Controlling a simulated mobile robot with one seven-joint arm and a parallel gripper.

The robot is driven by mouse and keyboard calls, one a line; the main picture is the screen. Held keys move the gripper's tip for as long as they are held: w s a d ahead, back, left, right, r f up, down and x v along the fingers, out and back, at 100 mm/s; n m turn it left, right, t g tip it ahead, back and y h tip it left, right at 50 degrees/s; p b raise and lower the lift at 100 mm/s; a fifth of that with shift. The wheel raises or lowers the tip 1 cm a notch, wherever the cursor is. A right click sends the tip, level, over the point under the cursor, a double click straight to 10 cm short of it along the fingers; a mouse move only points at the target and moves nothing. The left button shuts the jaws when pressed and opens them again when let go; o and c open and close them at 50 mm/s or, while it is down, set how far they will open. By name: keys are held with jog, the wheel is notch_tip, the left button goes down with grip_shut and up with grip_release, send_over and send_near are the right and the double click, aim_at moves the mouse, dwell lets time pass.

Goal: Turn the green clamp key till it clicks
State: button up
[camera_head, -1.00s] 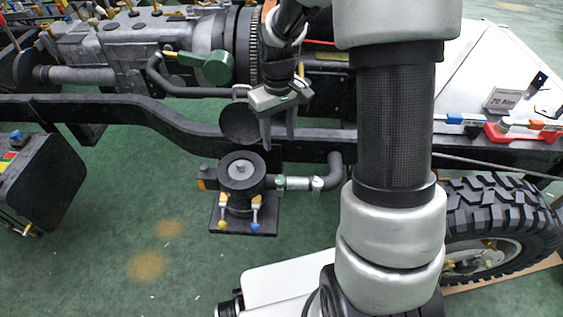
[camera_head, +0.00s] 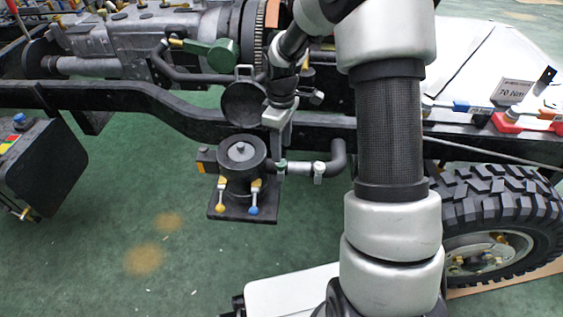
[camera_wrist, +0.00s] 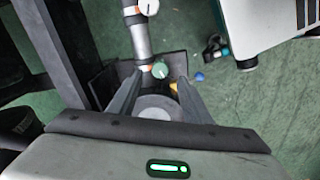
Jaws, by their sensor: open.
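The green clamp key (camera_wrist: 160,69) is a small round knob on a clamp around the grey pipe (camera_wrist: 140,40). In the wrist view it shows just past the fingertips, between their lines. In the head view the clamp (camera_head: 281,166) sits where the pipe meets the black round-topped unit (camera_head: 238,172). My gripper (camera_wrist: 159,82) is open, with nothing seen held between its fingers. In the head view my gripper (camera_head: 277,143) points down, seen nearly edge-on, just above the clamp. Whether a finger touches the key cannot be told.
A second clamp with a white key (camera_head: 319,170) is further along the pipe. Yellow (camera_head: 220,208) and blue (camera_head: 253,210) ball-ended levers hang on the unit's front. The black frame rail (camera_head: 190,118) runs close behind. Green floor in front is clear.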

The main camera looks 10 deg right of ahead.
aim_at(281, 163)
notch_tip(281, 163, down, 6)
jog(key=shift+r+b, duration=0.1)
jog(key=shift+b, duration=0.5)
jog(key=c, duration=1.1)
jog(key=shift+o, duration=0.2)
jog(key=shift+m, duration=0.3)
jog(key=m+p, duration=0.1)
jog(key=m, duration=0.4)
jog(key=shift+r+m, duration=0.1)
jog(key=shift+m, duration=0.2)
jog(key=m+p, duration=0.1)
jog(key=m, duration=0.4)
jog(key=shift+a, duration=0.1)
jog(key=shift+m+p, duration=0.3)
jog(key=shift+m, duration=0.1)
